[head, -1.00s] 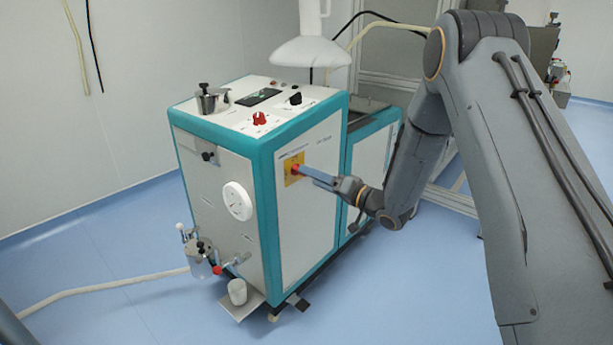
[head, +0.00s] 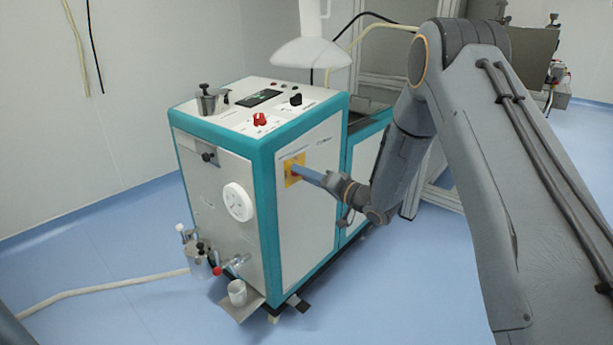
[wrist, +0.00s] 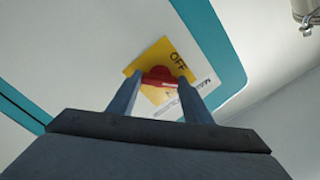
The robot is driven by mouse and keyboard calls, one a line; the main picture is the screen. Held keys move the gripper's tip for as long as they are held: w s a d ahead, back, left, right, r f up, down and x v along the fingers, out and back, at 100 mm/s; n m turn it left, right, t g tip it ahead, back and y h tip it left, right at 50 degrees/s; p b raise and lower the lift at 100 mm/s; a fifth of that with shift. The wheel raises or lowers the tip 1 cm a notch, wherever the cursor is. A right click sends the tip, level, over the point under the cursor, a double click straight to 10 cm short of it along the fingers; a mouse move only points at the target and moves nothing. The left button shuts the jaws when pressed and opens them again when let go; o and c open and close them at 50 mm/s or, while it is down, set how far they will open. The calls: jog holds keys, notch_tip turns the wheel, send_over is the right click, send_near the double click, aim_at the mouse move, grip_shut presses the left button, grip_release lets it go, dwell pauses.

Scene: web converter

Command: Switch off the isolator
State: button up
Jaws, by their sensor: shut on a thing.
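The isolator is a red rotary handle (wrist: 160,77) on a yellow plate (wrist: 150,56) on the side panel of the white and teal machine. The plate also shows in the head view (head: 290,166). In the wrist view the word OFF is readable on the plate, and other lettering is partly hidden. My gripper (wrist: 158,86) is shut on the red handle, one finger on each side of it. In the head view the fingers (head: 306,174) reach the plate from the right and cover most of the handle.
A white lamp-like hood (head: 311,52) hangs above.

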jog(key=shift+n, duration=4.7)
jog(key=shift+a, duration=0.1)
jog(key=o, duration=1.1)
jog(key=shift+c, duration=0.2)
jog(key=v, duration=0.7)
jog(key=shift+s+d, duration=0.25)
jog(key=shift+d, duration=0.1)
